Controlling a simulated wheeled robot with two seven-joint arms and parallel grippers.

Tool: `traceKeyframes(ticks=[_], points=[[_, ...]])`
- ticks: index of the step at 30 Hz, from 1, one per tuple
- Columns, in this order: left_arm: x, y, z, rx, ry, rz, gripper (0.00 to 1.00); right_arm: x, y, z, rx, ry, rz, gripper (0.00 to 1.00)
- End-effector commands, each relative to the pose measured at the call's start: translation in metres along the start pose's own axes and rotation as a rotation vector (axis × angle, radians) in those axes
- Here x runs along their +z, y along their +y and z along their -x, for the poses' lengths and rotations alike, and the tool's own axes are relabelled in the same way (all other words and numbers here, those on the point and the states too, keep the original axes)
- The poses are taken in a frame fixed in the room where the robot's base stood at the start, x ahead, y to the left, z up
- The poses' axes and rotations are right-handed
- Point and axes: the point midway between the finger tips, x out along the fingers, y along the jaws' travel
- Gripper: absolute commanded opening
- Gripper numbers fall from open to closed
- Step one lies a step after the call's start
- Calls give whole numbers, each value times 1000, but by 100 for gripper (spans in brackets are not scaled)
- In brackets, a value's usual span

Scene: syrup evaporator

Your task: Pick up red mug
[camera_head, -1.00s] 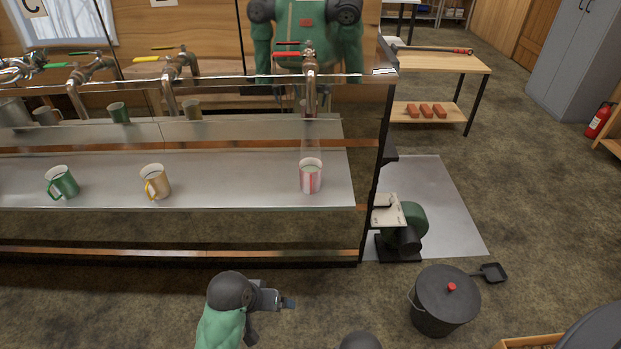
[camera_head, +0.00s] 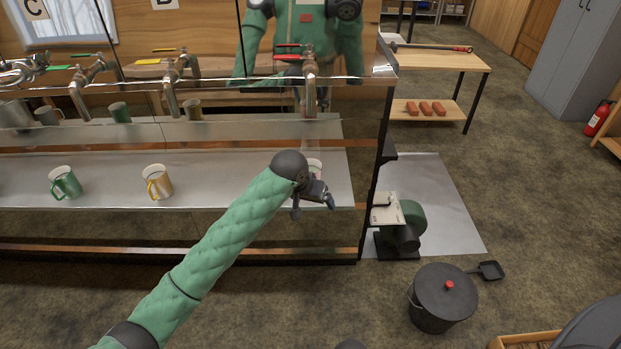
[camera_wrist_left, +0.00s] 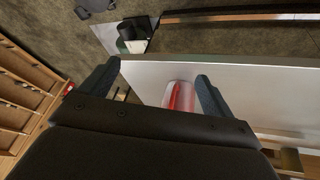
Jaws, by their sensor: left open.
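The red mug (camera_head: 314,165) stands on the metal shelf (camera_head: 230,185) under the red-handled tap (camera_head: 310,75). In the head view my left wrist and gripper cover most of it; only its pale upper part shows. In the left wrist view the red mug (camera_wrist_left: 179,96) appears between the finger tips, nearer the right finger. My left gripper (camera_head: 315,197) is open and in front of the mug at the shelf's front edge. In the wrist view its two fingers (camera_wrist_left: 158,88) are wide apart. I cannot tell whether a finger touches the mug. My right gripper is not seen.
A green mug (camera_head: 65,183) and a yellow-handled mug (camera_head: 157,182) stand farther left on the shelf. Taps and a mirrored back panel rise behind. A dark post (camera_head: 381,150) bounds the shelf on the right. A lidded black bucket (camera_head: 440,300) stands on the floor.

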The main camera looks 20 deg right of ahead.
Motion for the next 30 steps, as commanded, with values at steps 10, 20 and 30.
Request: traceKeyframes(ticks=[10,20,30], points=[[-74,-28,24,-101,-24,-25,88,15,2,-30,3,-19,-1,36],[-100,-43,33,-145,-33,-20,88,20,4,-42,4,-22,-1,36],[-100,-47,9,-145,-33,-20,88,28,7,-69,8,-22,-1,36]])
